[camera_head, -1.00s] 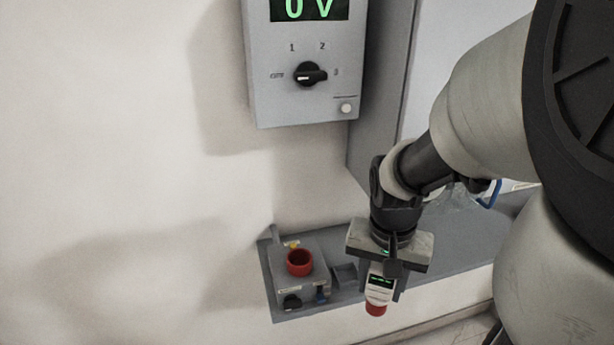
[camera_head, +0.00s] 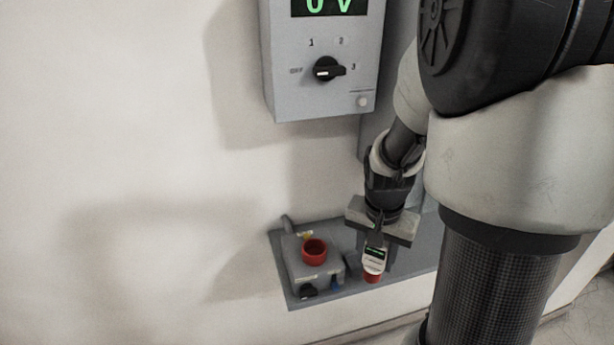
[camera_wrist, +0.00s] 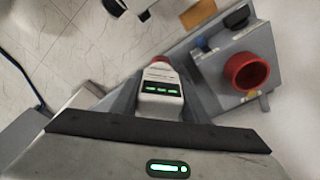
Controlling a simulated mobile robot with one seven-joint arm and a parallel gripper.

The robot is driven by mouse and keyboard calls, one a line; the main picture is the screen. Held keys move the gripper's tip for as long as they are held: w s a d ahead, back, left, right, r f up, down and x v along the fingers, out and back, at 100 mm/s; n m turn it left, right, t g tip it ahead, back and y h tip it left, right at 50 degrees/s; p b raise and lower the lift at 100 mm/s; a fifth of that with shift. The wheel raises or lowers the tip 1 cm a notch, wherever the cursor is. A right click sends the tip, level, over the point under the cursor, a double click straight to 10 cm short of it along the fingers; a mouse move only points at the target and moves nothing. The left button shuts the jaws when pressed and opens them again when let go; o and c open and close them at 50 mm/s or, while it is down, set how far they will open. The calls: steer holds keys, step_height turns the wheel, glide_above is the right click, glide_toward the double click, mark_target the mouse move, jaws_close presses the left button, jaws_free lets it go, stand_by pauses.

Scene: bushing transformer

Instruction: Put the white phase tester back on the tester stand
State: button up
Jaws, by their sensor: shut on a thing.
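The white phase tester (camera_head: 374,258) has a small green-lit display and a red lower end. My gripper (camera_head: 376,250) is shut on it and holds it upright, red end down, over the grey shelf (camera_head: 410,262). A small dark grey holder, perhaps the tester stand (camera_head: 352,262), is just left of the tester, partly hidden by my gripper. I cannot tell whether the tester touches it.
Above hangs a grey panel (camera_head: 290,95) with a rotary switch (camera_head: 326,69) and a "0 V" display.

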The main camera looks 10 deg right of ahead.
steer(key=shift+w+a+f, duration=0.1)
steer(key=shift+w+f, duration=0.5)
steer(key=shift+w, duration=0.5)
steer(key=shift+w+f, duration=0.55)
steer(key=shift+w, duration=0.5)
steer(key=shift+w+a+f, duration=0.1)
steer(key=shift+w+f, duration=0.5)
steer(key=shift+w, duration=0.5)
steer(key=shift+f, duration=0.1)
steer(key=shift+f+b, duration=0.15)
steer(key=shift+b, duration=0.2)
steer(key=o, duration=1.2)
